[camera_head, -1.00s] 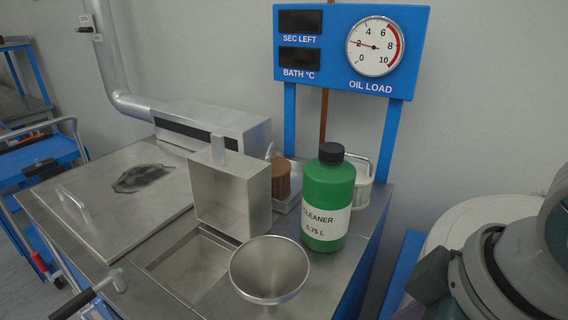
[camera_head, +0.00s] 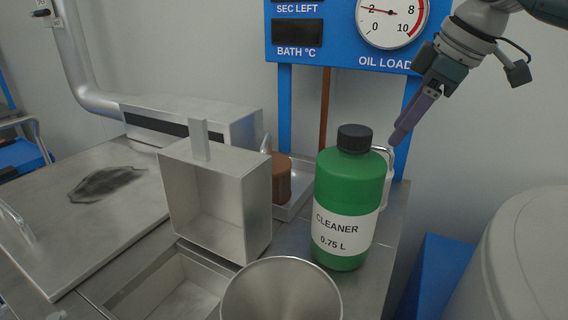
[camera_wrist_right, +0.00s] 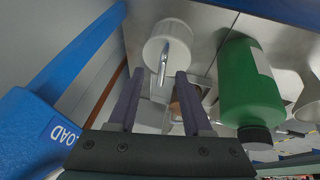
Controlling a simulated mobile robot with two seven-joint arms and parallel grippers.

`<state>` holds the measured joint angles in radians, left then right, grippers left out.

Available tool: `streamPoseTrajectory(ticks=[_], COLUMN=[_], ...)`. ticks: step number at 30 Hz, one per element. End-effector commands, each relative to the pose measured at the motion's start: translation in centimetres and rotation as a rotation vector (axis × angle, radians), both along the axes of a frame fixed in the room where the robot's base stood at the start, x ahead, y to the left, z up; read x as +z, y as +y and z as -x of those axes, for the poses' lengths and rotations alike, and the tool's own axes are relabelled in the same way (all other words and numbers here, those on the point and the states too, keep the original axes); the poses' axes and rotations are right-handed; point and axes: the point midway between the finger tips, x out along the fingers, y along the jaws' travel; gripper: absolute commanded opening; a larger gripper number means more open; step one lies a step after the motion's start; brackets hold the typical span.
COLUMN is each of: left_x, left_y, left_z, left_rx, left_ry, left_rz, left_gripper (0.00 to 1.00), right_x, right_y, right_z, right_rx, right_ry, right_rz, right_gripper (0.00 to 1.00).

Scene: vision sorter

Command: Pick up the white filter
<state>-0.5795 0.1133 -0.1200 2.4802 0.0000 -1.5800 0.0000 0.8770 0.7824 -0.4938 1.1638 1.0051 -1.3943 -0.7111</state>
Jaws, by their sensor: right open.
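The white filter is mostly hidden behind the green cleaner bottle in the head view; its pale wire handle and a sliver of its side (camera_head: 388,178) show at the bottle's right. In the right wrist view the white filter (camera_wrist_right: 160,40) shows as a white cylinder with a metal handle, just beyond the fingertips. My right gripper (camera_head: 398,138) is tilted down above and beside it. Its two purple fingers (camera_wrist_right: 158,77) are apart with nothing between them, with the handle lying ahead of the gap. My left gripper is in neither view.
The green cleaner bottle (camera_head: 345,200) stands close to the filter; it also shows in the right wrist view (camera_wrist_right: 245,85). A brown filter (camera_head: 281,180) sits behind the metal box (camera_head: 215,205). A funnel (camera_head: 281,295) is in front. The blue gauge panel (camera_head: 340,40) stands behind.

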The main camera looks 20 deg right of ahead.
Motion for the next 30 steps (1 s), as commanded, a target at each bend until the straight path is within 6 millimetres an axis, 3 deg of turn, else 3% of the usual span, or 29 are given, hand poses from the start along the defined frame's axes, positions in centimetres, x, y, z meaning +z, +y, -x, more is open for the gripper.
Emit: streamPoseTrajectory(ticks=[15, 25, 30], left_x=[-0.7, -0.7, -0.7], left_y=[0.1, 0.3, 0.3], left_z=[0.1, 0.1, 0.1], left_rx=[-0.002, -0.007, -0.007], left_ry=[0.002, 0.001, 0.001], left_rz=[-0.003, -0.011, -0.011], left_gripper=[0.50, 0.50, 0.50], right_x=[-5.2, -5.6, -5.6], right_y=[1.5, 1.5, 1.5], right_z=[-2.6, -2.8, -2.8], right_rx=[-0.001, 0.001, 0.000], right_ry=[0.001, 0.000, 0.000], right_rz=[-0.001, 0.002, 0.002], right_gripper=[0.50, 0.50, 0.31])
